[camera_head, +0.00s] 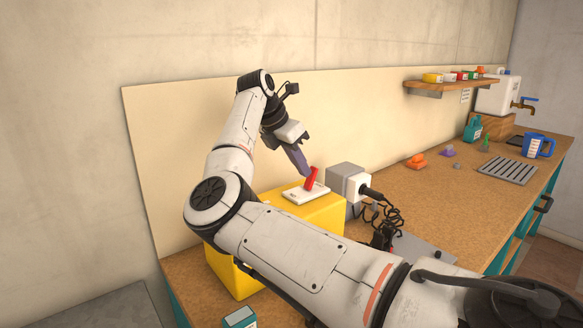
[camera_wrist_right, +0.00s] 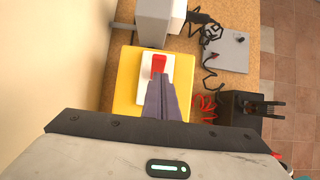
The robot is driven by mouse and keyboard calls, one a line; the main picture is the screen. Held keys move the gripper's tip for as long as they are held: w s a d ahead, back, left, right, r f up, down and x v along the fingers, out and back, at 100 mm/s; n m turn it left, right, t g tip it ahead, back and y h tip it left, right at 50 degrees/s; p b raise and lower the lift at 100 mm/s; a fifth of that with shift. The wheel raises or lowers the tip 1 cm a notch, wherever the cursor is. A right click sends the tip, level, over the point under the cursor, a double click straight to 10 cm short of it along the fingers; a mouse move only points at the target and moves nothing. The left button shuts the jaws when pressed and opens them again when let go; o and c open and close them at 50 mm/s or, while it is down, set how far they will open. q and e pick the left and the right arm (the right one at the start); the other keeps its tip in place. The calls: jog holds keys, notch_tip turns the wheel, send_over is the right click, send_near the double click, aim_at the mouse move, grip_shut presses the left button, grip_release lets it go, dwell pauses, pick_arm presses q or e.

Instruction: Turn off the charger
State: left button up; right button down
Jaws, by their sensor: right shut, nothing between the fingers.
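The charger is a yellow box (camera_head: 331,215) on the wooden workbench, with a white plate (camera_head: 293,195) on its top. A red switch lever (camera_head: 311,178) stands up, tilted, from the plate. In the right wrist view the red lever (camera_wrist_right: 159,64) sits just beyond my fingertips, on the white plate (camera_wrist_right: 171,68) over the yellow box (camera_wrist_right: 125,82). My right gripper (camera_head: 305,173) is shut and empty, its fingertips close beside the red lever; whether they touch it I cannot tell. My left gripper is not in view.
A grey box with a white plug (camera_head: 352,186) and coiled black cables (camera_head: 385,215) stands right behind the charger. A grey metal plate (camera_head: 428,250) lies nearby. A cream backboard (camera_head: 165,130) rises behind the bench. The bench middle (camera_head: 440,195) is mostly clear.

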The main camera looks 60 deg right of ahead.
jog(key=shift+w+a+r+p, duration=0.1)
jog(key=shift+r+p, duration=0.45)
jog(key=shift+r, duration=0.3)
jog(key=shift+a, duration=0.1)
jog(key=shift+w+a+r, duration=0.1)
jog(key=shift+a+r, duration=0.05)
jog(key=shift+a, duration=0.1)
notch_tip(320, 180, up, 11)
jog(key=shift+w+a, duration=0.15)
jog(key=shift+a, duration=0.3)
jog(key=shift+r, duration=0.1)
